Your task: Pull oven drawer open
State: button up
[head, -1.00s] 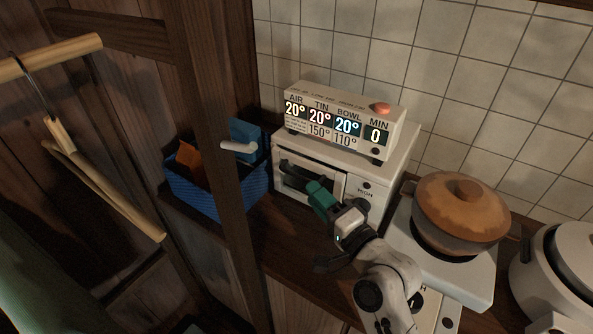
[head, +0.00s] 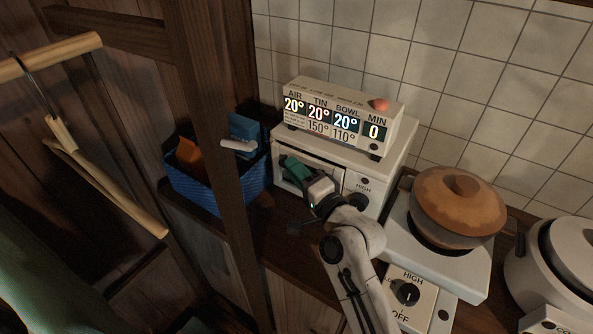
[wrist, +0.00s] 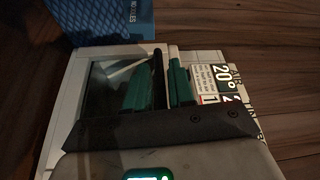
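The small white oven (head: 352,160) stands against the tiled wall, its dark-windowed front towards me. My gripper (head: 292,167) is at that front, its green fingers covering most of the oven's dark handle in the head view. In the wrist view, a dark bar that looks like the handle (wrist: 159,75) lies between the green fingers of my gripper (wrist: 160,88). Narrow gaps show beside the bar, so the gripper looks open around it, not clamped. The oven's glass (wrist: 108,88) is dark, and the front looks closed.
A display box (head: 340,117) sits on the oven. A blue basket (head: 205,190) stands left, behind a wooden post (head: 228,180). A lidded brown pot (head: 458,205) sits on a white burner (head: 455,272) at right, near a white cooker (head: 560,265).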

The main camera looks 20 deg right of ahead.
grip_shut()
dwell(0.3)
